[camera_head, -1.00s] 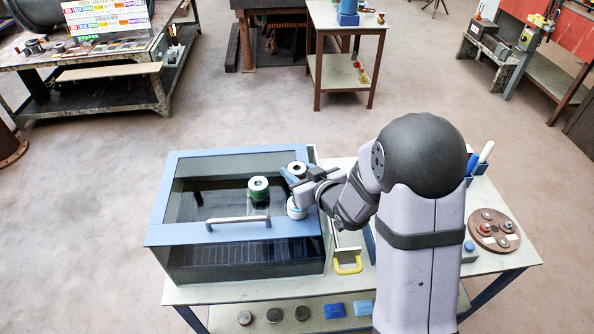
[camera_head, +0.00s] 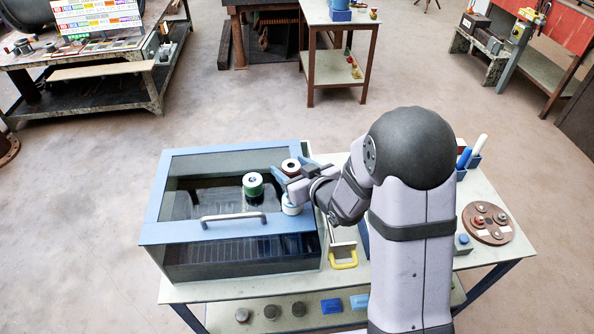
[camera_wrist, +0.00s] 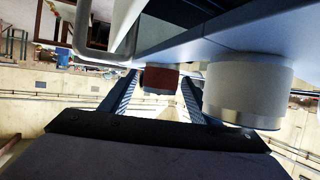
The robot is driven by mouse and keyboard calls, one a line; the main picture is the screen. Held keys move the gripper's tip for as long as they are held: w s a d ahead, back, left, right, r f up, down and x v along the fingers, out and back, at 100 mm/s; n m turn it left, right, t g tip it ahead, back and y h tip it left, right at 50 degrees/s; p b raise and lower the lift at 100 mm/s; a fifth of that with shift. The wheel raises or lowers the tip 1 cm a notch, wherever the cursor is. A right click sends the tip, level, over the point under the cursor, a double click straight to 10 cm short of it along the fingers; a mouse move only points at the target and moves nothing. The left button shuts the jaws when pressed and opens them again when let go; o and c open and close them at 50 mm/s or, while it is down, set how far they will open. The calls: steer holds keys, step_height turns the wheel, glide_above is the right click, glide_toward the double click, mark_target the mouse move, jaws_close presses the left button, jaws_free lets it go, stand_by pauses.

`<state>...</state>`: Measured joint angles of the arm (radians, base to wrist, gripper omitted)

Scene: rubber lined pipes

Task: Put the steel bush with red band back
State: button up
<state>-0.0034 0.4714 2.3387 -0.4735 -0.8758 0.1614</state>
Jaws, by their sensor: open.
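The steel bush with red band (camera_head: 291,167) stands on the blue lid frame of the glass-topped box, at its right side. In the wrist view its dark red band (camera_wrist: 161,79) shows between my two fingers. My gripper (camera_head: 293,167) is open, with one finger on each side of the bush; it also shows in the wrist view (camera_wrist: 160,92). Gaps show between bush and fingers there. A white-banded bush (camera_head: 291,204) stands on the same frame, nearer the front; it is large at right in the wrist view (camera_wrist: 250,90).
The box lid (camera_head: 165,233) is closed, with a metal handle (camera_head: 233,219) at its front. A yellow-handled tool (camera_head: 343,259) lies right of the box. A brown round plate (camera_head: 488,223) with small parts and a holder with blue and white handles (camera_head: 470,160) are at the right.

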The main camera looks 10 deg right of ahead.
mark_target(295, 170)
steer(key=b+v, duration=0.1)
steer(key=v, duration=0.3)
steer(key=shift+s+d+r, duration=0.15)
steer(key=shift+s+d, duration=0.05)
steer(key=shift+s, duration=0.1)
steer(key=b+v, duration=0.1)
steer(key=b, duration=0.2)
steer(key=shift+s+d+r, duration=0.1)
steer(key=shift+s, duration=0.25)
steer(key=shift+s+d+r+b, duration=0.2)
steer(key=shift+s+b, duration=0.15)
steer(key=shift+b, duration=0.45)
steer(key=s+d+f+m+g+h+p, duration=0.25)
steer(key=d+f+h, duration=0.2)
steer(key=d, duration=0.65)
steer(key=s+a+f+m+g+p, duration=0.1)
steer(key=s+g, duration=0.4)
steer(key=s, duration=0.5)
steer(key=s+a+f+m+g+p, duration=0.1)
steer(key=s+a+g, duration=0.2)
steer(key=s, duration=0.7)
steer(key=shift+s+a+f+g, duration=0.25)
steer(key=shift+a+f+g, duration=0.15)
steer(key=shift+g, duration=0.55)
